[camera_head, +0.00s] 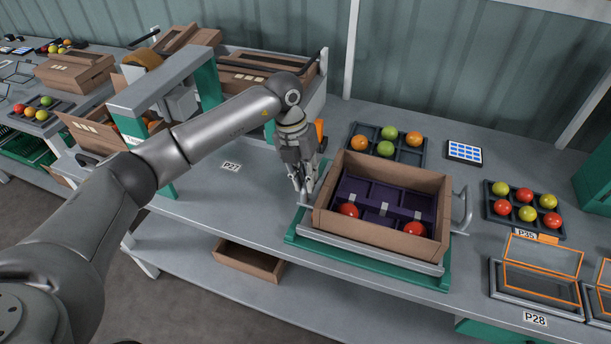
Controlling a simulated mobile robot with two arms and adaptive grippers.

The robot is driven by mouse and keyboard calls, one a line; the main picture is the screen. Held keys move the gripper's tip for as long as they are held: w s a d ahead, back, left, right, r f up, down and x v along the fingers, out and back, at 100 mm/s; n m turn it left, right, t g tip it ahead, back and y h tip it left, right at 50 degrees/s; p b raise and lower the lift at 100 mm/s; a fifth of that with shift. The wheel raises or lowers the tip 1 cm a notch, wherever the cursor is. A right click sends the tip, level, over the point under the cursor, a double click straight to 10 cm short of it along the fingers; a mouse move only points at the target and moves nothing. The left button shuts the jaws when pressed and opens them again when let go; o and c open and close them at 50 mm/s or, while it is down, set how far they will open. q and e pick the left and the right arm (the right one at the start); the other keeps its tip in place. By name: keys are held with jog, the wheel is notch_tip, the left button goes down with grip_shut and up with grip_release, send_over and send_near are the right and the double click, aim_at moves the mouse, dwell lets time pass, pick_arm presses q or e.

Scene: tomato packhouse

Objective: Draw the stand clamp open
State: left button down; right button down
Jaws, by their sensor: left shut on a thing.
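A green stand (310,243) with a grey metal platform sits on the grey table. It bears an open cardboard box (335,223) holding a dark purple insert (365,188) and two red tomatoes. A metal clamp bar with a looped handle (464,212) stands at the right side of the box. My left gripper (303,190) points down at the left side of the box, shut on the stand clamp there. The gripped part is mostly hidden by the fingers. My right gripper is not in view.
A dark tray (372,148) of orange and green tomatoes lies behind the box. Another tomato tray (541,226), a tablet-like panel (464,152) and orange-rimmed clear containers (537,285) lie right. Bare table (225,205) extends left of the stand. A frame machine (140,92) stands farther left.

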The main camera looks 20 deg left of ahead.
pick_arm(q)
jog(key=a, duration=0.4)
jog(key=shift+w+a+r+b, duration=0.1)
jog(key=shift+w+b, duration=0.05)
jog(key=shift+b, duration=0.25)
jog(key=c, duration=1.8)
grip_release()
jog(key=o, duration=0.4)
jog(key=shift+a, duration=0.2)
jog(key=shift+d, duration=0.1)
jog(key=r, duration=0.4)
jog(key=a+r, duration=0.1)
jog(key=r, duration=0.2)
jog(key=a+r, duration=0.1)
jog(key=r, duration=0.3)
jog(key=shift+a+r, duration=0.2)
jog(key=shift+r, duration=0.15)
jog(key=shift+f, duration=0.1)
